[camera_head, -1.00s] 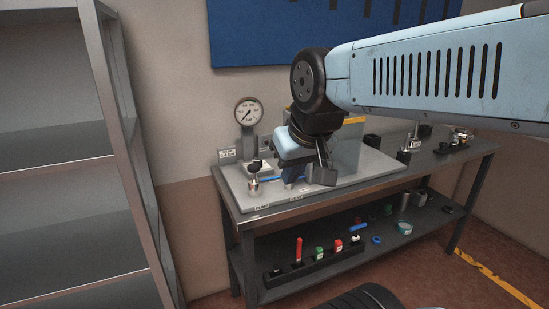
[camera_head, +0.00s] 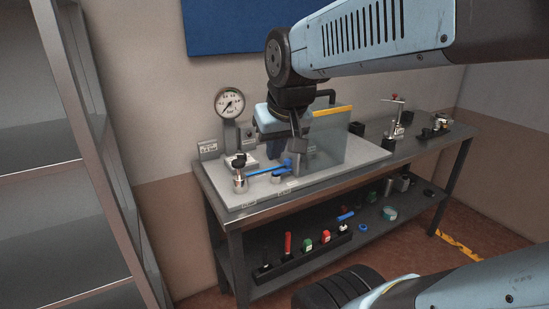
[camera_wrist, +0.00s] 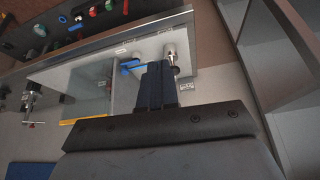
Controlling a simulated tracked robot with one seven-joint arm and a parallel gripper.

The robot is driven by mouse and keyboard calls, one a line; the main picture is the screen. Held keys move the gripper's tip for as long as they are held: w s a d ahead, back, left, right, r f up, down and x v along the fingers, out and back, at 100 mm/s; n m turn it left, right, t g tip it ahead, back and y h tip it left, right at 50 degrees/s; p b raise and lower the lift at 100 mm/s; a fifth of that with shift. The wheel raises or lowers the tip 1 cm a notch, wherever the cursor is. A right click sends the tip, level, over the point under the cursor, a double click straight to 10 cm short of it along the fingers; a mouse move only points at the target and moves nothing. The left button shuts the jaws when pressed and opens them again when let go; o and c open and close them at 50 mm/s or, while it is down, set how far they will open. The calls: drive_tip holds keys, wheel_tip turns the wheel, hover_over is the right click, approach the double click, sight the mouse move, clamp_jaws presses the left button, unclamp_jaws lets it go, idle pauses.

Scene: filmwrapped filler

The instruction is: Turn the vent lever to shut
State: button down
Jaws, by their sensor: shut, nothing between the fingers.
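The vent lever (camera_head: 268,171) looks like the slim blue handle lying low over the pale base plate on the bench. Its blue end also shows in the wrist view (camera_wrist: 130,66), just left of my fingertips. Its markings are too small to read. My gripper (camera_head: 275,158) points down behind the lever in the head view, with dark blue fingers. In the wrist view my gripper (camera_wrist: 155,66) has its fingers together, with nothing between them. I cannot tell whether a finger touches the lever.
A steel fitting with a black knob (camera_head: 239,178) stands at the lever's left end. A pressure gauge (camera_head: 230,104) rises behind it. A metal shelf rack (camera_head: 50,130) is at the left.

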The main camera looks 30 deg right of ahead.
drive_tip(key=w+d+f+m+g, duration=0.1)
drive_tip(key=w+d+f+m, duration=0.1)
drive_tip(key=w+d, duration=0.5)
drive_tip(key=w+d+f+m+g+h, duration=0.1)
drive_tip(key=w+d+f+m, duration=0.1)
drive_tip(key=w+d+f, duration=0.3)
drive_tip(key=w+d, duration=0.1)
drive_tip(key=w, duration=0.3)
drive_tip(key=shift+w+d+f, duration=0.15)
drive_tip(key=shift+d+f, duration=0.15)
drive_tip(key=shift+d, duration=0.1)
drive_tip(key=x, duration=0.3)
drive_tip(key=w+x, duration=0.1)
drive_tip(key=x, duration=0.3)
drive_tip(key=w+d+x, duration=0.1)
drive_tip(key=x, duration=0.3)
drive_tip(key=shift+w+d+r, duration=0.15)
drive_tip(key=shift+w+r, duration=0.1)
drive_tip(key=shift+w+d, duration=0.2)
drive_tip(key=shift+w, duration=0.25)
